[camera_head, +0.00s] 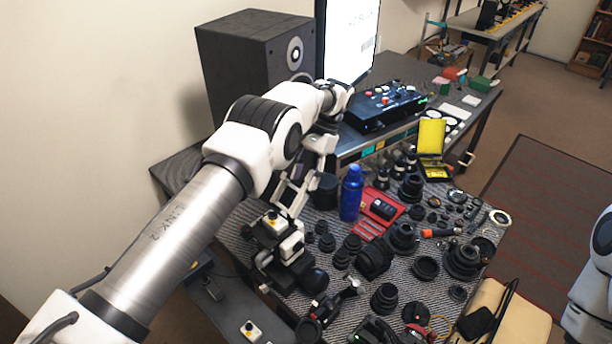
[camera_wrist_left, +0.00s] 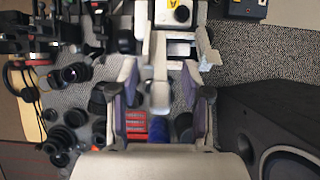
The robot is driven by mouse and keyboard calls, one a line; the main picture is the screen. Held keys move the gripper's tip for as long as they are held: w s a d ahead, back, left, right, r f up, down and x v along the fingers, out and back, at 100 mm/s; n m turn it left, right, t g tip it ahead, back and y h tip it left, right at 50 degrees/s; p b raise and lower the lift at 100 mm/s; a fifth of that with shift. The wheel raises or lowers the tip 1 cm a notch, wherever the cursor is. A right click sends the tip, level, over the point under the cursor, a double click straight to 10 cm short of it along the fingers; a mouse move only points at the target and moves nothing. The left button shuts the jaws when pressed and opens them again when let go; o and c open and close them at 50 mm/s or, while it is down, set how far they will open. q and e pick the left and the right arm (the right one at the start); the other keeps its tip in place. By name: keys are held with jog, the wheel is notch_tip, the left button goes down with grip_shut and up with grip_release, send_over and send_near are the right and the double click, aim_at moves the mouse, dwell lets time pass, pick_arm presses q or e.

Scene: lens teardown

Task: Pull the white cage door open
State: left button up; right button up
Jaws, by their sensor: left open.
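My left gripper (camera_head: 290,195) reaches down over the patterned mat, beside a black device with a white block and yellow label (camera_head: 272,222). In the left wrist view, the jaws of my left gripper (camera_wrist_left: 157,98) are apart. A pale grey-white part (camera_wrist_left: 159,75) shows between and beyond the fingers, below the yellow-labelled device (camera_wrist_left: 178,12). It may be the white cage door; I cannot tell for sure, nor whether the fingers touch it. My arm partly covers this spot in the head view. My right gripper is not in view.
A blue bottle (camera_head: 351,192) and a red tray (camera_head: 384,203) stand close right of the gripper. Several black lens parts crowd the mat. A large black speaker (camera_head: 250,55) is behind my arm and shows close at right in the wrist view (camera_wrist_left: 262,125).

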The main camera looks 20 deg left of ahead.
aim_at(306, 183)
pick_arm(q)
notch_tip(306, 183, up, 10)
dwell(0.3)
